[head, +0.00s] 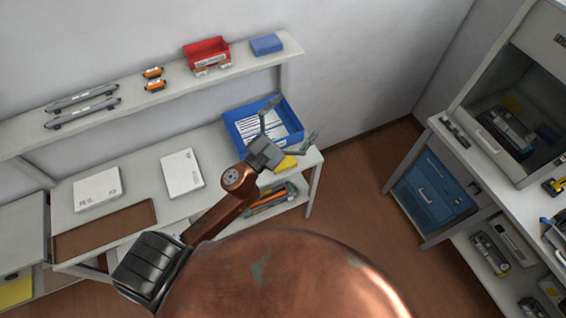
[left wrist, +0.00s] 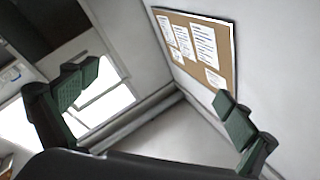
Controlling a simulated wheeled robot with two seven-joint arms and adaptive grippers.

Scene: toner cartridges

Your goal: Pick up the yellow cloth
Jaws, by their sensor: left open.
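A small yellow item (head: 286,163), which looks like the yellow cloth, lies on the white bench near its right end, in front of the blue tray (head: 232,133). My left arm and gripper partly cover it. My left gripper (head: 293,120) is open and empty, and appears above the bench end with its fingers spread over the tray in the head view. In the left wrist view its two fingers (left wrist: 156,88) are wide apart with nothing between them. The cloth does not show in the left wrist view. My right gripper is not in view.
The blue tray holds papers. Two white boxes (head: 182,173) and a brown mat (head: 105,230) lie on the bench. A shelf (head: 130,84) above carries cartridges, a red bin (head: 207,53) and a blue item (head: 266,44).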

